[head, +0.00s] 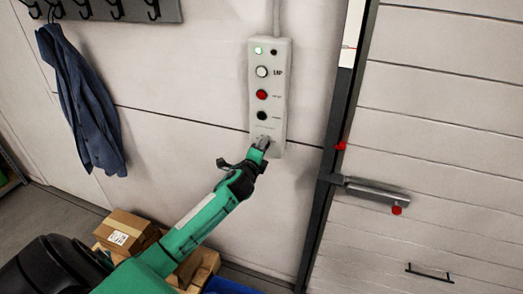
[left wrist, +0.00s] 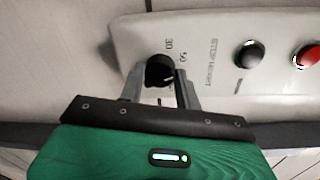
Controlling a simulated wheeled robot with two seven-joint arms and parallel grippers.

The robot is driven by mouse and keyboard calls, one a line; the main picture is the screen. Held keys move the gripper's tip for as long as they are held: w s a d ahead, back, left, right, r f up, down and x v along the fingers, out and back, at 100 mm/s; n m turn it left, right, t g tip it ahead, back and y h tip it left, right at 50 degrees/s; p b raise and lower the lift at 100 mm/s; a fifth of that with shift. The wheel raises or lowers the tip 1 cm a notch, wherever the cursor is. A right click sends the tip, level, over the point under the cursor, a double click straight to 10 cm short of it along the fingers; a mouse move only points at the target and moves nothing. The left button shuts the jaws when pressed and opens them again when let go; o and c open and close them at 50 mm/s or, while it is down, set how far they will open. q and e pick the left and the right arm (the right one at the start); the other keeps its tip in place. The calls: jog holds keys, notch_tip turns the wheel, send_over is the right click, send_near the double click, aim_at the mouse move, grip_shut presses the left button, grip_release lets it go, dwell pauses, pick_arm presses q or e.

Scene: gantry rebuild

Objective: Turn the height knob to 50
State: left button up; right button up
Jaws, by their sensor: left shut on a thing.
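The control box (head: 270,105) is a pale upright panel on the wall in the head view. The dark height knob (left wrist: 159,72) shows in the left wrist view, with the marks 30 and 50 printed beside it and the label STOP HEIGHT near it. My left gripper (left wrist: 160,80) is shut on the knob, one finger on each side. The fingers and gripper body hide part of the scale, so I cannot tell the knob's exact setting. In the head view my left gripper (head: 264,143) covers the knob at the box's lower end. My right gripper is not in view.
Above the knob the box has a black button (head: 262,115), a red button (head: 262,94) and a white button (head: 262,71). A dark door frame (head: 336,150) with a grey bar (head: 372,191) is to the right. Cardboard boxes (head: 128,231) stand below left. A blue jacket (head: 82,98) hangs left.

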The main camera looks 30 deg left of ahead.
pick_arm(q)
jog(key=shift+r+n, duration=0.1)
jog(key=shift+n, duration=0.2)
dwell(0.4)
jog(key=o, duration=1)
jog(key=shift+a, duration=0.1)
jog(key=shift+c, duration=0.2)
jog(key=b+v, duration=0.4)
jog(key=v, duration=1)
jog(key=shift+w+a, duration=0.1)
